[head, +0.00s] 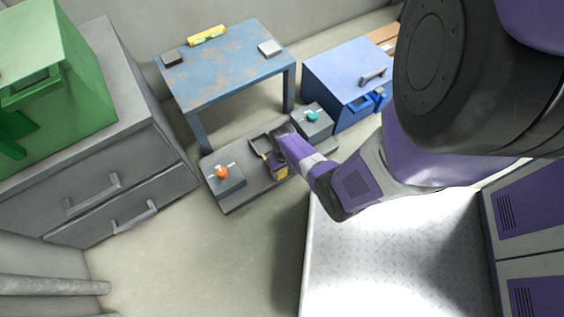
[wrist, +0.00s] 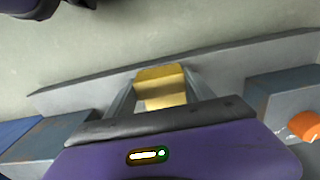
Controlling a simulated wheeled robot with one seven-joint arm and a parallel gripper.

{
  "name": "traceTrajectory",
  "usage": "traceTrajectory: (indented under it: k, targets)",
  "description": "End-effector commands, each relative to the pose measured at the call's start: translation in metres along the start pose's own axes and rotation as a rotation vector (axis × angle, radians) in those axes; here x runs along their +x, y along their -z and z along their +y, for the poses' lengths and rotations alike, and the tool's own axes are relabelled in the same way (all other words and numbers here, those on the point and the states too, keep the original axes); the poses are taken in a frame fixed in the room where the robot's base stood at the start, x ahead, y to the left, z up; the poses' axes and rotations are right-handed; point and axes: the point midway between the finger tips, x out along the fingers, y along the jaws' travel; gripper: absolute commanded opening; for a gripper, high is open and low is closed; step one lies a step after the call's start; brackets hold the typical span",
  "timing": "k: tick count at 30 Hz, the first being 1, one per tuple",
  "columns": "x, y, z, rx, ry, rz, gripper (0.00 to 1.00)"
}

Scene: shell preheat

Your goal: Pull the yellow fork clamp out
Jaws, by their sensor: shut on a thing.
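The yellow fork clamp (wrist: 160,76) shows in the wrist view between the two grey fingers of my gripper (wrist: 160,92). My gripper is shut on it. In the head view, my gripper (head: 275,155) reaches down to the middle of a low grey base plate (head: 240,193). A small yellow part of the clamp (head: 281,171) shows there beside my purple wrist. The clamp's lower part is hidden, and I cannot tell how far it sits in its seat.
On the plate, a grey block with an orange knob (head: 222,173) stands left and one with a teal knob (head: 312,116) stands right. A worn blue table (head: 225,75) and a blue cabinet (head: 340,75) stand behind. Open floor lies in front.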

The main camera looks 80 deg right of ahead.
Motion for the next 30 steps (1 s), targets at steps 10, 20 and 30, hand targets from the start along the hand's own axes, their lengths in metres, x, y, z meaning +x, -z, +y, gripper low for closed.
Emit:
traceTrajectory:
  k: [10,20,30]
  targets:
    - [0.001,-0.004,-0.001,0.0,0.0,-0.012,0.84]
    - [-0.015,-0.003,-0.001,0.0,0.001,-0.008,0.84]
    - [-0.065,-0.004,-0.001,-0.001,0.001,-0.01,0.84]
